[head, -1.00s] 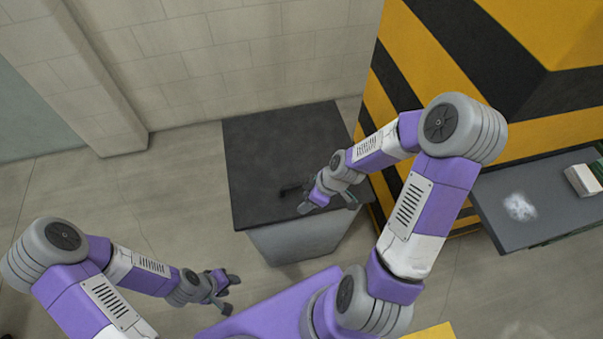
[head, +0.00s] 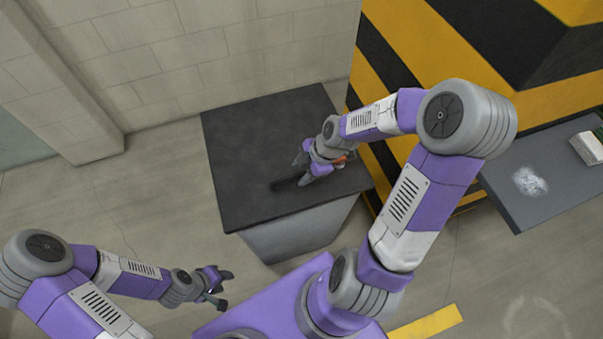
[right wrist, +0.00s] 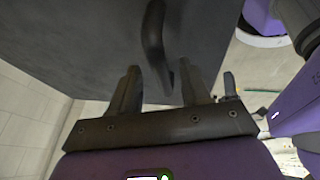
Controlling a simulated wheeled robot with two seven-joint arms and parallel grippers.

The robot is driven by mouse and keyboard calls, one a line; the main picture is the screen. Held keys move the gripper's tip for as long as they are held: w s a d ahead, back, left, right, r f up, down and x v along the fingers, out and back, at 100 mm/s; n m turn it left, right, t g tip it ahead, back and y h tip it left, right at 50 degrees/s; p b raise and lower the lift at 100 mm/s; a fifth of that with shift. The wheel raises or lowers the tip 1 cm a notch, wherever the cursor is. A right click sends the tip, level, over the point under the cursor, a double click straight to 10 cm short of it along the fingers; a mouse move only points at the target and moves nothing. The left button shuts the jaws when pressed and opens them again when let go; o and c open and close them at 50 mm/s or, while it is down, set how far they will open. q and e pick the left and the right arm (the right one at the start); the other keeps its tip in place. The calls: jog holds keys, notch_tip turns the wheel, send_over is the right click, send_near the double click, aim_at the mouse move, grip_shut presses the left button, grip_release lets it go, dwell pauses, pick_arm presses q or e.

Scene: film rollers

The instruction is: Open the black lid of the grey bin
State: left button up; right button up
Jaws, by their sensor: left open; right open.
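The grey bin (head: 300,235) stands on the floor in the middle of the head view. Its flat black lid (head: 245,150) lies closed on top. A dark handle (head: 287,184) sits on the lid near its front edge; in the right wrist view the curved handle (right wrist: 154,45) runs down between the fingers. My right gripper (head: 302,172) is open close to the handle, and its two fingers (right wrist: 160,85) are on either side of the handle's lower end. Whether they touch it I cannot tell. My left gripper (head: 222,285) is open and empty, low and left of the bin.
A yellow and black striped block (head: 400,60) stands right of the bin. A grey table (head: 510,205) at the right holds a pale box (head: 588,148) and a white patch. A tiled wall (head: 200,60) is behind the bin. The floor (head: 110,220) to the left is clear.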

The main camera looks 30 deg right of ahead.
jog(key=shift+w+a+f, duration=0.1)
jog(key=shift+f, duration=0.15)
grip_shut()
jog(key=shift+r, duration=0.1)
